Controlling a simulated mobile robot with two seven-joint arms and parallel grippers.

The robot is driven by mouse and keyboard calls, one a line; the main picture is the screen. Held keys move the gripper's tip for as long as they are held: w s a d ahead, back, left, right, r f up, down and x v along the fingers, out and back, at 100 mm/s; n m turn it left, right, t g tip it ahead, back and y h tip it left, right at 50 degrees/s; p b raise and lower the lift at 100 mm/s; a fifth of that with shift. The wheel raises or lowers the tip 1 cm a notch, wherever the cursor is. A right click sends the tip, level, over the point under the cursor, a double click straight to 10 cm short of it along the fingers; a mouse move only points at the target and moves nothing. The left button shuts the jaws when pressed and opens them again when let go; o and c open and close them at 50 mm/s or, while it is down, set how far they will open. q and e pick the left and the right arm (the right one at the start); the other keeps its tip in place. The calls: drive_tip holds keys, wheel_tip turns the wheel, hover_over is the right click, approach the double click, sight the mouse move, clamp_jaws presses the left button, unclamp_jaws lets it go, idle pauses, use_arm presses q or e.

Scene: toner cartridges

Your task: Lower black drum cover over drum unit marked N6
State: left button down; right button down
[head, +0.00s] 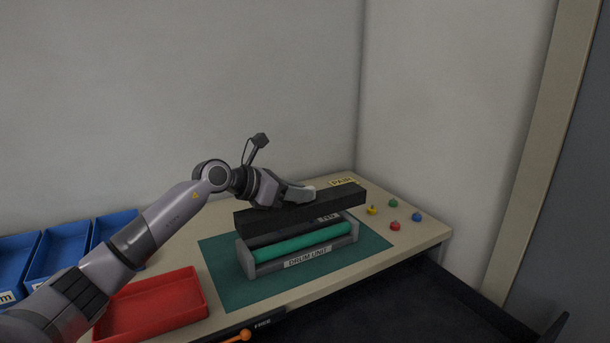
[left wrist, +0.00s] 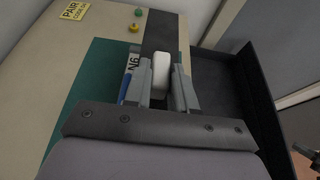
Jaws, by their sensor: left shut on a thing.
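The black drum cover (head: 310,212) is a long dark block held over the drum unit, and it hides the unit's top and back. The drum unit (head: 286,265) has a green roller, grey end plates and a "DRUM UNIT" label, and stands on the green mat (head: 222,280). A label partly under the cover reads N6 in the left wrist view (left wrist: 133,63). I cannot tell whether cover and unit touch. My right gripper is out of view.
A red tray (head: 204,306) lies left of the mat, with blue bins (head: 68,257) behind it. Several small coloured knobs (head: 395,226) sit right of the unit. A yellow PAIR card (head: 342,182) lies behind the cover. Walls stand close behind and right of the table.

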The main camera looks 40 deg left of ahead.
use_arm(q)
hover_over(297, 238)
drive_tip(key=shift+w+f, duration=0.1)
drive_tip(key=shift+f, duration=2.1)
drive_tip(key=shift+f+b, duration=0.45)
drive_tip(key=shift+f, duration=0.25)
drive_tip(key=shift+f+b, duration=1.1)
drive_tip(key=shift+f, duration=0.3)
drive_tip(key=c, duration=0.8)
unclamp_jaws()
drive_tip(key=shift+c, duration=0.2)
drive_tip(key=b+v, duration=0.1)
drive_tip(key=v, duration=0.4)
drive_tip(key=shift+s+a+b, duration=0.15)
drive_tip(key=shift+s+b, duration=0.15)
drive_tip(key=shift+s, duration=0.05)
drive_tip(key=shift+s+a+r, duration=0.2)
drive_tip(key=shift+s+r, duration=0.3)
drive_tip(key=shift+s, duration=0.05)
